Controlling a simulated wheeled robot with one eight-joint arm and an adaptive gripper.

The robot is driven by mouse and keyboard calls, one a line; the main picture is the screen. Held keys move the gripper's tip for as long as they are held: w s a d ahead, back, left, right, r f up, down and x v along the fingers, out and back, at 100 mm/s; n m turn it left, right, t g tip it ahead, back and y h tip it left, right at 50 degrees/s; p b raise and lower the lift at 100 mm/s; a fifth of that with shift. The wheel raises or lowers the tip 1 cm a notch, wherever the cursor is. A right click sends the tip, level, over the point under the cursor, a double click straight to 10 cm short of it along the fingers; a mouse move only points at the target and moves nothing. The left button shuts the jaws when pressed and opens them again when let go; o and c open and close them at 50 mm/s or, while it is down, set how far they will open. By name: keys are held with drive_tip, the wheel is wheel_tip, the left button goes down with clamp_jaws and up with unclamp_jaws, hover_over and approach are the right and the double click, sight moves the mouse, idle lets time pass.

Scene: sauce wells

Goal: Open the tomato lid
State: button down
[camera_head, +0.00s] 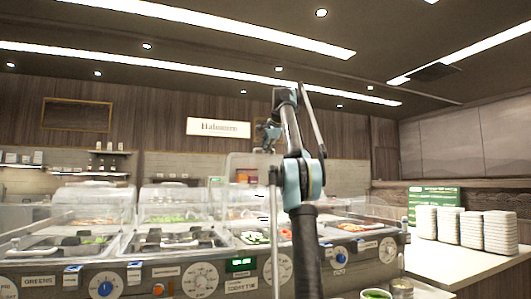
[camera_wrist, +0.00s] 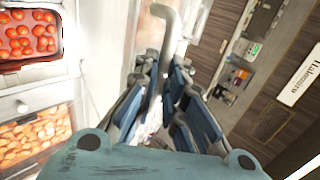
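My gripper (camera_head: 267,136) is raised above the counter at the top of a clear lid (camera_head: 240,170), which stands higher than the covers beside it. In the wrist view, my gripper's blue-padded fingers (camera_wrist: 163,68) are close together on either side of a curved grey handle (camera_wrist: 166,22). They appear shut on it. A clear panel (camera_wrist: 100,50) lies left of the handle. Red tomatoes (camera_wrist: 28,35) fill a pan at the top left of the wrist view. In the head view, red food (camera_head: 285,233) shows partly behind my arm. The lid's lower edge is hidden by my arm.
Other clear covers (camera_head: 92,203) stand along the counter to the left. The front panel carries dials (camera_head: 200,279) and labels. Stacked white plates (camera_head: 460,226) stand on the right counter. A green-filled bowl (camera_head: 376,294) is at the bottom. A pan of orange-brown pieces (camera_wrist: 35,140) lies below the tomatoes.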

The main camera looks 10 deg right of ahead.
drive_tip(key=c, duration=1.9)
unclamp_jaws()
drive_tip(key=shift+s, duration=0.1)
drive_tip(key=shift+c, duration=0.2)
drive_tip(key=shift+s+r, duration=0.1)
drive_tip(key=v, duration=0.7)
drive_tip(key=shift+s, duration=0.15)
